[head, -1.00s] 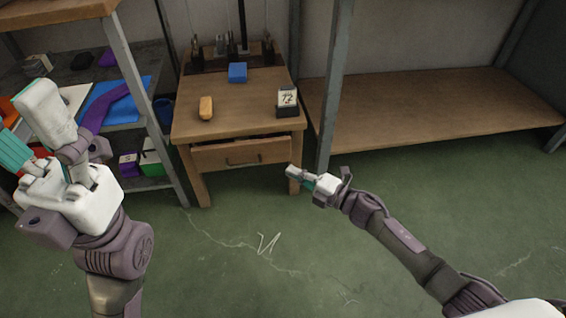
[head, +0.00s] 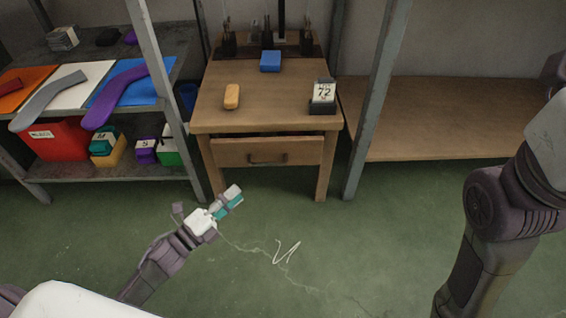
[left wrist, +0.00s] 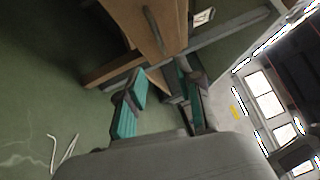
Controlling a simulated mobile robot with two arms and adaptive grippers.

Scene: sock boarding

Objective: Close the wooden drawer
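The wooden drawer (head: 290,153) is in the front of a small wooden table (head: 270,100), with a dark handle (head: 267,158) across its middle. Its front seems to stand slightly out from the table legs; how far is hard to tell. My left gripper (head: 229,202) is low, in front of and below the drawer, touching nothing visible. In the left wrist view its teal fingers are apart and empty, with the drawer front (left wrist: 150,22) beyond them. My right arm rises at the right edge of the head view; its gripper is out of the picture.
An orange block (head: 232,97), a blue block (head: 270,61) and a number display (head: 323,95) stand on the table. A shelf (head: 125,178) with boxes and socks stands left. A metal post (head: 376,100) and low wooden shelf (head: 450,115) are right. The green floor in front is open.

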